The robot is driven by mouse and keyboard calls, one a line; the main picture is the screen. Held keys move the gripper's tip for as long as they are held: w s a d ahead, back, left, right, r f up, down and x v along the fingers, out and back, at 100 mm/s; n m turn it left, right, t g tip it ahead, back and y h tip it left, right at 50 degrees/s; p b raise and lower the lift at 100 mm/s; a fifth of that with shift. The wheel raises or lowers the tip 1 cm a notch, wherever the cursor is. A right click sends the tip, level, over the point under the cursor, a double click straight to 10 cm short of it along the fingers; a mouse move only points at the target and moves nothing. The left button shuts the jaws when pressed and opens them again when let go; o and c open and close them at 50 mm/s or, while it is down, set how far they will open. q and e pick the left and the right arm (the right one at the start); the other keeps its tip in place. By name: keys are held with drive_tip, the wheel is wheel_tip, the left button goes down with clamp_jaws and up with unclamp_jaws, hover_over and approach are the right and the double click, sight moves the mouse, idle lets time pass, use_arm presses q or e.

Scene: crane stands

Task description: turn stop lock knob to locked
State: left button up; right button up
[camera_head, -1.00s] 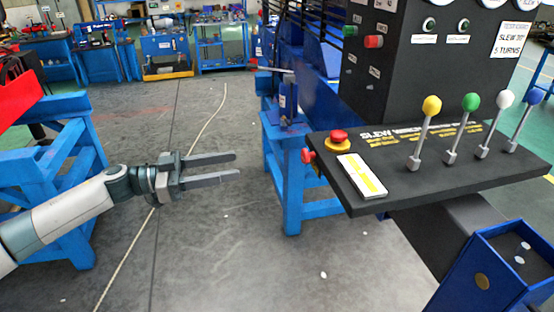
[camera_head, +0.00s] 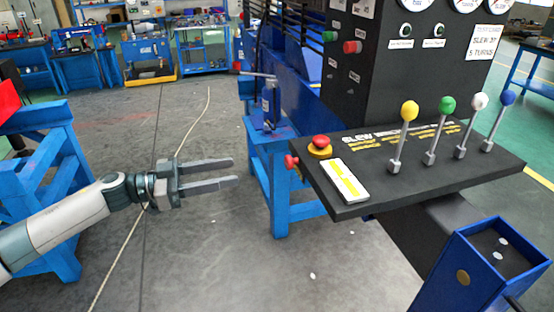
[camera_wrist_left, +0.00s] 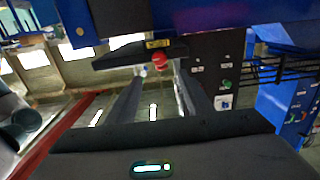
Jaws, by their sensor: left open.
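A red mushroom-shaped knob (camera_head: 320,142) on a yellow collar sits on top of the black control panel (camera_head: 440,180), near its left end. A second, smaller red knob (camera_head: 291,161) sticks out of the panel's left edge. I cannot tell by label which is the stop lock knob, nor its turn position. My left gripper (camera_head: 235,172) is open and empty, left of the panel and apart from it, fingers pointing right. In the left wrist view, a red knob (camera_wrist_left: 159,61) shows beyond the open fingers (camera_wrist_left: 160,90), under a small yellow label.
Levers with yellow (camera_head: 409,110), green, white and blue balls stand on the panel. A white-and-yellow plate (camera_head: 345,181) lies near its front edge. A blue box (camera_head: 480,268) is at lower right.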

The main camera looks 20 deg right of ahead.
sight(286, 162)
use_arm(q)
drive_tip(key=d+p, duration=0.4)
drive_tip(key=d, duration=0.9)
drive_tip(key=shift+w+d, duration=0.15)
drive_tip(key=shift+w, duration=0.05)
drive_tip(key=c, duration=1)
